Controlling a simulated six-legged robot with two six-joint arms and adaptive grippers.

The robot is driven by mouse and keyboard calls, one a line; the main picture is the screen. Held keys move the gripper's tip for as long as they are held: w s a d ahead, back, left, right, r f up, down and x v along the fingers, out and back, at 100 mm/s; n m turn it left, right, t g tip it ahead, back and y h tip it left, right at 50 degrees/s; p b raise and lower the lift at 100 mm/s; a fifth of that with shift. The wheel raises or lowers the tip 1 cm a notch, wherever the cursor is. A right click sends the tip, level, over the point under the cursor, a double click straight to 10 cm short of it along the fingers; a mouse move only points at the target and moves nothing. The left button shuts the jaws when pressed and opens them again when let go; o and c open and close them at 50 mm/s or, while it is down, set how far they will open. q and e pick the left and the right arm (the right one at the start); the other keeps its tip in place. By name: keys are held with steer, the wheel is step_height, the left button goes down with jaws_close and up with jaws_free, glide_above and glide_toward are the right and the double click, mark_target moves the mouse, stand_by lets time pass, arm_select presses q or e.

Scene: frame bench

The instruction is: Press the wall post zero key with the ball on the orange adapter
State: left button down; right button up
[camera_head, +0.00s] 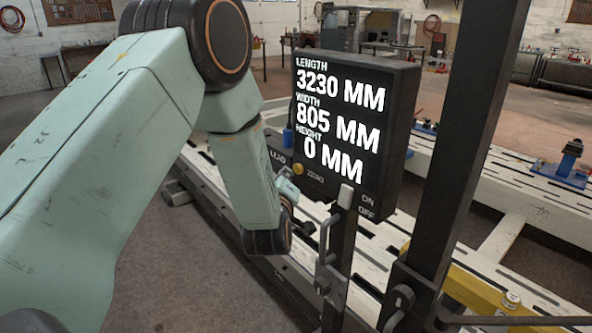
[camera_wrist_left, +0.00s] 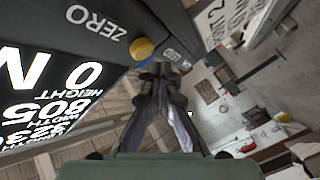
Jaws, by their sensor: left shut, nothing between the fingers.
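The wall post display box (camera_head: 350,120) reads length 3230 MM, width 805 MM, height 0 MM. The round yellow zero key (camera_head: 298,169) sits on its lower front beside the ZERO label. The key also shows in the left wrist view (camera_wrist_left: 141,48). My left gripper (camera_wrist_left: 160,72) is shut and empty, its fingertips close below the key in that view; I cannot tell whether they touch it. In the head view the gripper is partly hidden by my left arm. I cannot make out an orange adapter or its ball in either view. My right gripper is out of view.
A dark upright post (camera_head: 470,130) stands right of the display. The slotted white bench (camera_head: 500,190) runs behind. A blue-based fixture (camera_head: 563,172) stands on it at right.

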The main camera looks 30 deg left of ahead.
arm_select(q)
steer(key=shift+s+a+p, duration=0.2)
steer(key=shift+s+a, duration=0.1)
steer(key=shift+s, duration=0.45)
steer(key=shift+s+a+p, duration=0.15)
steer(key=shift+s+a, duration=0.15)
steer(key=shift+s, duration=0.5)
steer(key=shift+s+a+p, duration=0.2)
steer(key=shift+s+a, duration=0.1)
steer(key=shift+s, duration=0.45)
steer(key=s+d+f+m+g+h+b, duration=0.1)
steer(key=s+d+f+m+g+h, duration=0.3)
steer(key=s+f, duration=0.5)
steer(key=s+d+f+m+g+h+b, duration=0.2)
steer(key=s+d+f+m+g, duration=0.3)
steer(key=f, duration=0.8)
steer(key=s+d+f+m+g+b, duration=0.2)
steer(key=s+f, duration=0.5)
steer(key=s, duration=0.5)
steer(key=s+d+f+m+g+b, duration=0.2)
steer(key=s+f, duration=0.5)
steer(key=s, duration=0.5)
steer(key=m+g+b, duration=0.1)
steer(key=g, duration=0.1)
steer(key=shift+d+g+h, duration=0.15)
steer(key=shift+g+h, duration=0.25)
